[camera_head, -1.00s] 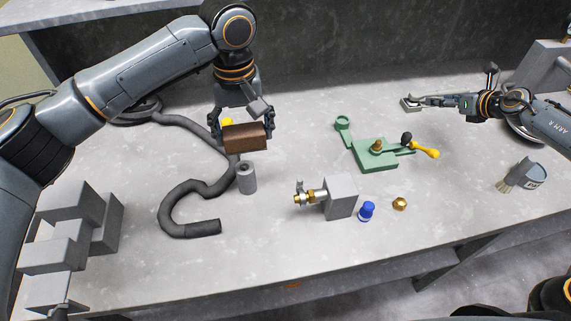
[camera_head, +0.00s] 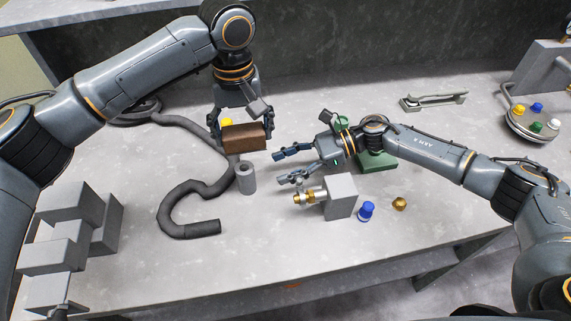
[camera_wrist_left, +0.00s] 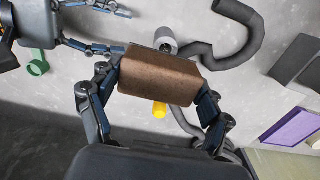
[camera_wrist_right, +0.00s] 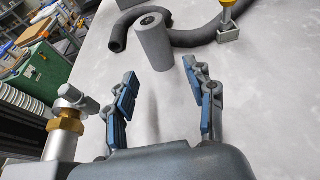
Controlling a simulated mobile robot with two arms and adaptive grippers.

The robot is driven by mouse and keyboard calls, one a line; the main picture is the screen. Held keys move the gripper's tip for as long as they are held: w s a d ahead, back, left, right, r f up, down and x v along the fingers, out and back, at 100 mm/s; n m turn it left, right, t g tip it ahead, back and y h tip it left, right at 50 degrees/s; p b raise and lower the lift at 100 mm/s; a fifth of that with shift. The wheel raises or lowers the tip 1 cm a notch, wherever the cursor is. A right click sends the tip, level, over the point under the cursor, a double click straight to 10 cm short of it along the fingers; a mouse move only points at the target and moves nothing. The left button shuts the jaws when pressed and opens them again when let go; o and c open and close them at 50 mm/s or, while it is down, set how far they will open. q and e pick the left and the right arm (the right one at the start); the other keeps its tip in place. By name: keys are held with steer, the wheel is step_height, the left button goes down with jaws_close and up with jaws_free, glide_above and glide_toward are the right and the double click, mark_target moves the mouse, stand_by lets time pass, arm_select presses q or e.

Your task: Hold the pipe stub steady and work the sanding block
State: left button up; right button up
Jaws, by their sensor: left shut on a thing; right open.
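The pipe stub (camera_head: 246,178) is a short grey hollow cylinder standing upright on the bench. It also shows in the left wrist view (camera_wrist_left: 165,38) and in the right wrist view (camera_wrist_right: 155,45). My left gripper (camera_head: 243,138) is shut on the brown sanding block (camera_head: 245,137), held just behind and above the stub in the head view. The block fills the jaws in the left wrist view (camera_wrist_left: 160,78). My right gripper (camera_head: 283,166) is open and empty, to the right of the stub, with its fingers pointing at it. The stub stands beyond the fingertips in the right wrist view, apart from them.
A black hose (camera_head: 175,205) curls left of the stub. A grey block with a brass valve fitting (camera_head: 341,196) stands just in front of my right gripper. A blue cap (camera_head: 366,210) and a brass nut (camera_head: 400,204) lie beside it. Green fixture (camera_head: 378,161) is partly hidden behind my right arm.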

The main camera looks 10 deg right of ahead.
mark_target(256, 187)
steer(key=shift+x, duration=0.75)
steer(key=x, duration=0.6)
steer(key=shift+s+a, duration=0.1)
steer(key=shift+a, duration=0.25)
jaws_close()
steer(key=shift+f, duration=0.15)
steer(key=shift+o, duration=0.7)
jaws_free()
jaws_close()
